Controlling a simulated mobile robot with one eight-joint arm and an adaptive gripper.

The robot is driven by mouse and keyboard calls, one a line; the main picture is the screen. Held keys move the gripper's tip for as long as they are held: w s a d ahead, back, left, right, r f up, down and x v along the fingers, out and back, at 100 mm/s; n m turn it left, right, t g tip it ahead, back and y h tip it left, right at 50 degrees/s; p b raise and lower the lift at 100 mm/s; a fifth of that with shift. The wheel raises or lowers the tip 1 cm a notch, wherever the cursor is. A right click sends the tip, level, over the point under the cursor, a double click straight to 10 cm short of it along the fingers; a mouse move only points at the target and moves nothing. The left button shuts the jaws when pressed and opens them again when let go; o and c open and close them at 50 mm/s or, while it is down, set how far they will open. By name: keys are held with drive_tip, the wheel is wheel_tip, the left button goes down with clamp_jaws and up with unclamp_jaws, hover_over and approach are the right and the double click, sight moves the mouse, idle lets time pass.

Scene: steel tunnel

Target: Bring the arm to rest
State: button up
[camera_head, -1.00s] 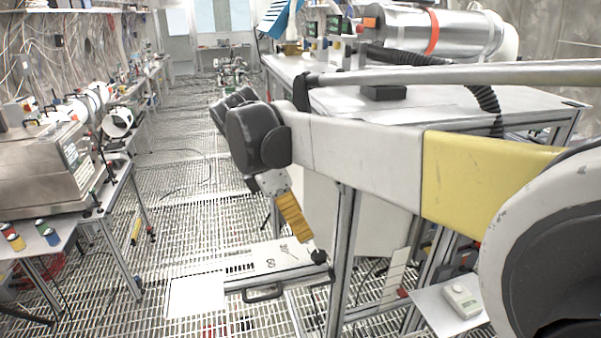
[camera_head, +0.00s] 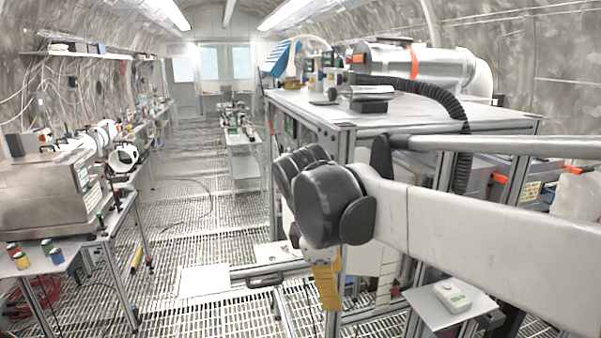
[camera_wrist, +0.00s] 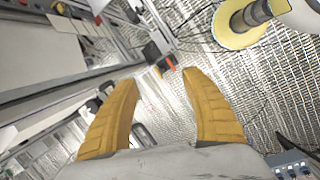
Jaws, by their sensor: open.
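My gripper (camera_wrist: 164,112) shows in the wrist view as two yellow ribbed fingers held well apart, with nothing between them. Past the fingers lies the metal grating floor, and a small dark and orange-red thing shows beyond them. In the head view my arm reaches in from the right, with a dark wrist joint at the middle. My gripper (camera_head: 327,288) hangs below that joint, its yellow finger pointing down in front of the bench frame. Its fingertips are only partly clear there.
A large workbench (camera_head: 300,103) with a metal cylinder (camera_head: 425,65) and black hose stands right. A small shelf with a pale device (camera_head: 453,295) is lower right. A left table (camera_head: 45,262) holds several small cans. The grating aisle (camera_head: 190,185) between them is largely clear.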

drive_tip(key=s+d+f+m+t+y+b, duration=0.1)
drive_tip(key=s+d+f+m+b, duration=0.3)
drive_tip(key=f, duration=0.5)
drive_tip(key=s+d+f+m+t+b, duration=0.2)
drive_tip(key=s+d+f+m+b, duration=0.2)
drive_tip(key=f+m+b, duration=0.3)
drive_tip(key=s+d+f+m+t+y+b, duration=0.1)
drive_tip(key=s+d+f+m+t+b, duration=0.1)
drive_tip(key=s+d+f+m+b, duration=0.3)
wheel_tip(320, 180, down, 7)
drive_tip(key=s+b, duration=0.1)
drive_tip(key=b, duration=0.2)
drive_tip(key=shift+y, duration=0.3)
